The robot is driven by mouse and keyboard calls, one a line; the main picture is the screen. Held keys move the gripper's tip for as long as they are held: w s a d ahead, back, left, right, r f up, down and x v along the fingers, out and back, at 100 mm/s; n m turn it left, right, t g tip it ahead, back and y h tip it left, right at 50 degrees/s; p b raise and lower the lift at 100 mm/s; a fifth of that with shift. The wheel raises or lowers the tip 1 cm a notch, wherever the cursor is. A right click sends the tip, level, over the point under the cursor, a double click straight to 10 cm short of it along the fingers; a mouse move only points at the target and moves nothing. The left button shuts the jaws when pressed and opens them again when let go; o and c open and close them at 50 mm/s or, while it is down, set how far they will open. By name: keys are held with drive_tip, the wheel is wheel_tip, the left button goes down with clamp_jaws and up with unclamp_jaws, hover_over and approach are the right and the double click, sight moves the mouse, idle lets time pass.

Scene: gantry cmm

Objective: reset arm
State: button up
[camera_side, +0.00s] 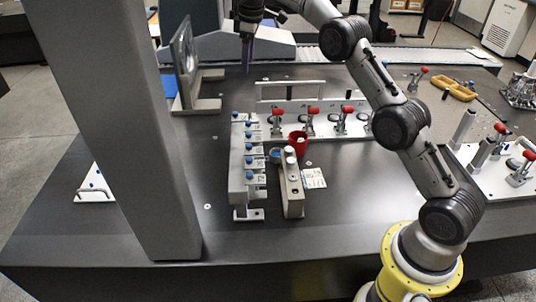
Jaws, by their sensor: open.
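My arm reaches up from its yellow base at the lower right and bends over towards the top of the picture. My gripper (247,64) hangs pointing down at the top centre, high over the back of the dark table (350,215). It is open, and nothing shows between its fingers. The top of the gripper is cut off by the picture's edge.
A grey column (115,110) blocks the left foreground. Below the gripper stand a rack with blue knobs (240,170), a red cup (298,142), a grey block (291,190) and red-handled clamps (308,122). An upright plate (185,65) is left of the gripper.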

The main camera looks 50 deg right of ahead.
drive_tip(key=s+a+r+t, duration=0.1)
drive_tip(key=s+a+r, duration=0.2)
drive_tip(key=s+r, duration=0.35)
drive_tip(key=s+a+r+t, duration=0.1)
drive_tip(key=s+a+r, duration=0.2)
drive_tip(key=s+r, duration=0.4)
drive_tip(key=s+a+r+m+t, duration=0.1)
drive_tip(key=s+r, duration=0.1)
drive_tip(key=s, duration=0.4)
drive_tip(key=s+a+r, duration=0.2)
drive_tip(key=s, duration=0.3)
drive_tip(key=s+a+f+m, duration=0.1)
drive_tip(key=s+f, duration=0.1)
drive_tip(key=s, duration=0.4)
drive_tip(key=s+a+f+m, duration=0.1)
drive_tip(key=s+f, duration=0.2)
drive_tip(key=s, duration=0.4)
drive_tip(key=s+f+m, duration=0.3)
drive_tip(key=s+f, duration=0.4)
drive_tip(key=f, duration=0.5)
drive_tip(key=shift+s+f+m+t, duration=0.15)
drive_tip(key=shift+f+m+t, duration=0.15)
drive_tip(key=shift+f, duration=0.1)
